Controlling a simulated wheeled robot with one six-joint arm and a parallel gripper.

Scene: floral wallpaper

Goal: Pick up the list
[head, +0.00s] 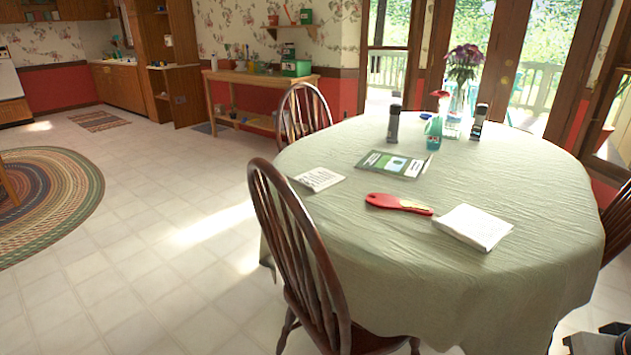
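A sheet of paper with dark writing (320,179), which looks like the list, lies flat near the left edge of the round table (400,265). Its writing is too small to read. A white paper or pad (473,227) lies farther right on the cloth, and I cannot make out writing on it. I cannot make out my gripper in this view. Dark parts show in the lower right corner, and I cannot tell what they are.
A green-and-white booklet (394,164) and a red object (398,204) lie between the papers. Dark shakers, a teal bottle (433,132) and a flower vase stand at the back. A wooden chair (300,250) blocks the table's left side. The tiled floor (150,260) to the left is clear.

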